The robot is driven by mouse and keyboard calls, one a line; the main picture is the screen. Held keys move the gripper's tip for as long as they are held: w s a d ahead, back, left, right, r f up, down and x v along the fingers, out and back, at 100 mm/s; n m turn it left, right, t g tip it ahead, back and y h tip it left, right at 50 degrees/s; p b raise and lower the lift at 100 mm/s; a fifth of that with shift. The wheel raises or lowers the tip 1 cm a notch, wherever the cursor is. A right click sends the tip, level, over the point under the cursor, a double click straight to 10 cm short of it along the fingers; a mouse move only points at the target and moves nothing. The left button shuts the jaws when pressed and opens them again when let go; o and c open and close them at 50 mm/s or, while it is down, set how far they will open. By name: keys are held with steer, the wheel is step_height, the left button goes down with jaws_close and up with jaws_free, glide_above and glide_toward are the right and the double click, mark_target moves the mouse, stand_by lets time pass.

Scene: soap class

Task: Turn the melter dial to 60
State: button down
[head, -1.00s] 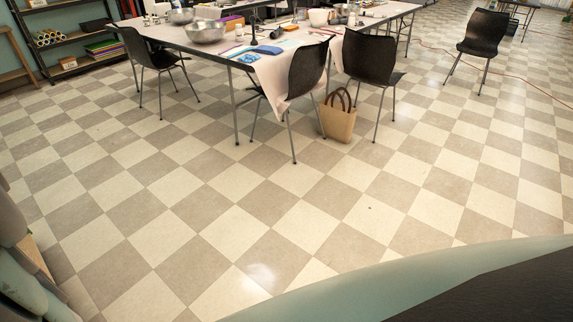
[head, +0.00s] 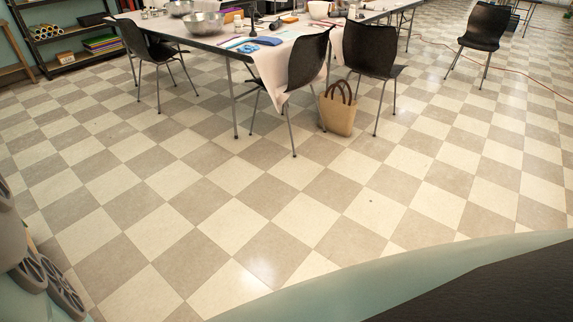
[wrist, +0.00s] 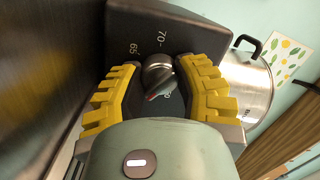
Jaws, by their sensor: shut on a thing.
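The melter dial (wrist: 157,75) is a round metal-coloured knob on a dark panel (wrist: 187,28) in the wrist view. My gripper (wrist: 160,67) has yellow ribbed fingers on either side of the knob and is shut on it. A red mark shows on the knob, on its side toward my gripper's body. The numbers 65 and 70 show on the panel beyond the knob. Another marking beside the knob is partly hidden and I cannot read it surely. The dial and my gripper are not in the head view.
In the wrist view a steel pot (wrist: 247,84) stands right of the panel. In the head view a long table (head: 215,50) bears bowls and tools, with black chairs (head: 307,62) and a basket (head: 337,110) beside it. The checkered floor (head: 230,200) in front is clear.

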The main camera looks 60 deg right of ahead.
steer(key=m, duration=0.3)
steer(key=shift+w+d+f, duration=0.1)
steer(key=shift+w+d, duration=0.05)
steer(key=shift+f+m+t+p, duration=0.1)
steer(key=shift+m+t+p, duration=0.4)
steer(key=shift+m, duration=1.7)
steer(key=c, duration=0.9)
jaws_free()
steer(key=shift+y, duration=0.3)
steer(key=shift+o, duration=0.2)
steer(key=d, duration=0.7)
steer(key=shift+d+f, duration=0.2)
steer(key=shift+f, duration=0.05)
